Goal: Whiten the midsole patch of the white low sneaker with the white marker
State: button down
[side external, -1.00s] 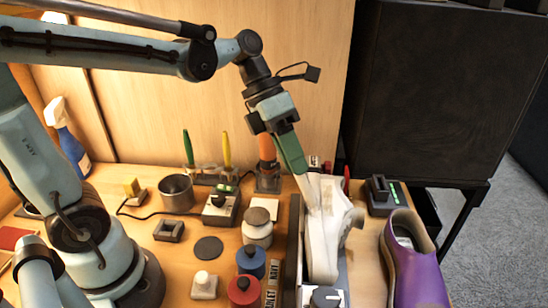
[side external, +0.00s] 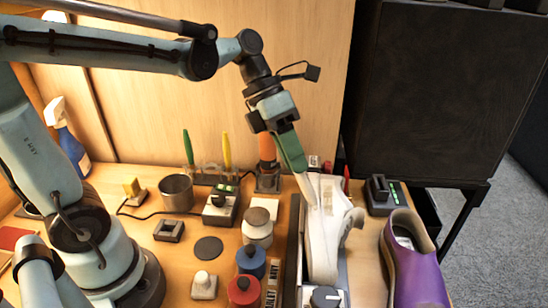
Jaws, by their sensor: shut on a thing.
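The white low sneaker (side external: 326,235) sits on its side or tilted in a grey holder (side external: 294,245) at the right of the bench. My gripper (side external: 297,163) points down at the sneaker's far end, its green fingers shut on the white marker (side external: 309,187). Only a short pale length of the marker shows below the fingers. It overlaps the sneaker in view, white against white, so I cannot tell whether its tip touches. The midsole patch cannot be made out.
A purple shoe (side external: 415,265) stands to the right. Red (side external: 243,291) and blue (side external: 251,262) jars and a pale jar (side external: 257,228) stand left of the holder. A black device with green lights (side external: 383,194) is behind right. A dark cabinet (side external: 430,90) rises behind.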

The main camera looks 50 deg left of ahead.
jog(key=shift+w+a, duration=0.1)
jog(key=shift+w+r, duration=0.15)
jog(key=shift+r, duration=1.8)
jog(key=shift+w+r, duration=0.1)
jog(key=shift+r, duration=1.8)
jog(key=w+a+f, duration=0.4)
jog(key=a+f, duration=0.1)
jog(key=f, duration=0.2)
jog(key=shift+w+f, duration=0.25)
jog(key=shift+w, duration=0.05)
jog(key=shift+a+f, duration=0.1)
jog(key=shift+f, duration=0.4)
